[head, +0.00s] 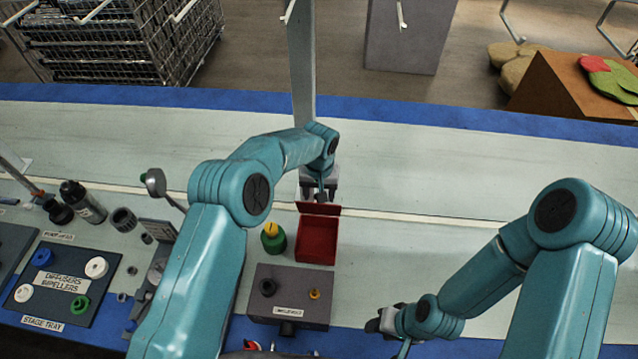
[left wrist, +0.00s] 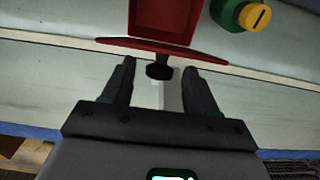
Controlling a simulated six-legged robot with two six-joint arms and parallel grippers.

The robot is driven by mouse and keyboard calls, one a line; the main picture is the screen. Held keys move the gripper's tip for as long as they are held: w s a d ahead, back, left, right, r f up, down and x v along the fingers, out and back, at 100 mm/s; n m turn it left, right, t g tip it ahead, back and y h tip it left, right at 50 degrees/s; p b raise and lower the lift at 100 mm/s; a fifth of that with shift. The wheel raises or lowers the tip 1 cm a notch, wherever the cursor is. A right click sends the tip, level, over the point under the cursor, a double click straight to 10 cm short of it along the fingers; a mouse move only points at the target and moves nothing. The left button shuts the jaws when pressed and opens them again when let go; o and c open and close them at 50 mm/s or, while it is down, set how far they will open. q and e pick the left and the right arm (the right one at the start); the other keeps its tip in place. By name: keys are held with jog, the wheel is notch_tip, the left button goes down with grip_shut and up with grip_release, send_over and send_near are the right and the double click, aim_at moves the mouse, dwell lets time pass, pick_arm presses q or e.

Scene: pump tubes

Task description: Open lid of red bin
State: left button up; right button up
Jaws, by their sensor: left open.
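The red bin (head: 316,241) stands in the middle of the bench, its inside visible from above. Its red lid (head: 319,208) is raised at the far edge of the bin; in the left wrist view the lid (left wrist: 112,42) shows as a thin curved red band. A black knob (left wrist: 160,72) sticks out from the lid. My left gripper (left wrist: 160,68) is open, with one finger on each side of the knob and gaps visible. In the head view the left gripper (head: 320,196) is just behind the lid. My right gripper (head: 380,323) is low near the front; its jaws are unclear.
A green container with a yellow top (head: 273,238) stands close left of the bin. A grey labelled box (head: 290,283) is in front. A stage tray (head: 62,281) with rings lies left. A grey post (head: 302,60) rises behind. The bench right of the bin is clear.

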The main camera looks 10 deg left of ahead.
pick_arm(q)
notch_tip(320, 180, up, 16)
jog(key=b, duration=0.2)
jog(key=shift+s, duration=0.15)
